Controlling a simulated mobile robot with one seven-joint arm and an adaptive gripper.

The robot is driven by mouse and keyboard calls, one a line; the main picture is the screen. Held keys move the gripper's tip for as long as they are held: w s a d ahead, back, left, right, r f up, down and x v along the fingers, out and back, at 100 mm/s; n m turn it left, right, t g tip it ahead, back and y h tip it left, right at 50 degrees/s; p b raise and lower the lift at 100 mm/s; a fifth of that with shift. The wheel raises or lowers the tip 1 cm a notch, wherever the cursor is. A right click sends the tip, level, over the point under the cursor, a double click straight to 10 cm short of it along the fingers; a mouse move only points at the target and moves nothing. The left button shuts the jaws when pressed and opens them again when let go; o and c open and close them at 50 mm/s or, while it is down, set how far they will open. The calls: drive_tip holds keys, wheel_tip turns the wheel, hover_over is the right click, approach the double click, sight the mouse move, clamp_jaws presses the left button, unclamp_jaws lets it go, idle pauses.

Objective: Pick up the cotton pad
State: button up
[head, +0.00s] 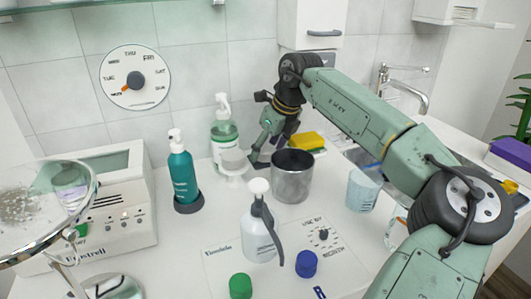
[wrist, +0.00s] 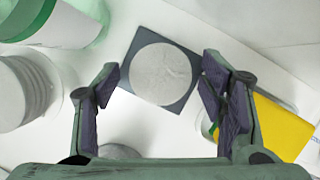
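A round, whitish, textured pad, apparently the cotton pad (wrist: 162,73), lies flat on a dark square tile (wrist: 125,72) in the wrist view. My gripper (wrist: 158,82) is open, with its dark ridged fingers to the left and right of the pad in the picture and nothing held. Whether it touches the pad or tile cannot be told. In the head view my gripper (head: 270,150) points down behind the metal cup (head: 292,182), and the pad cannot be made out there. Pale round discs in a stack (wrist: 22,92) show at the wrist view's left edge.

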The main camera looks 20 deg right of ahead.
drive_tip(key=c, duration=0.6)
drive_tip(key=shift+r, duration=0.15)
drive_tip(key=shift+r, duration=0.25)
drive_tip(key=shift+s+r+b, duration=0.15)
drive_tip(key=shift+s+b, duration=0.05)
drive_tip(key=shift+b, duration=0.3)
drive_tip(key=s+a, duration=0.1)
drive_tip(key=s+a+b, duration=0.1)
drive_tip(key=s, duration=0.1)
drive_tip(key=shift+s+a+b, duration=0.1)
drive_tip(key=shift+b, duration=0.2)
wheel_tip(320, 180, up, 14)
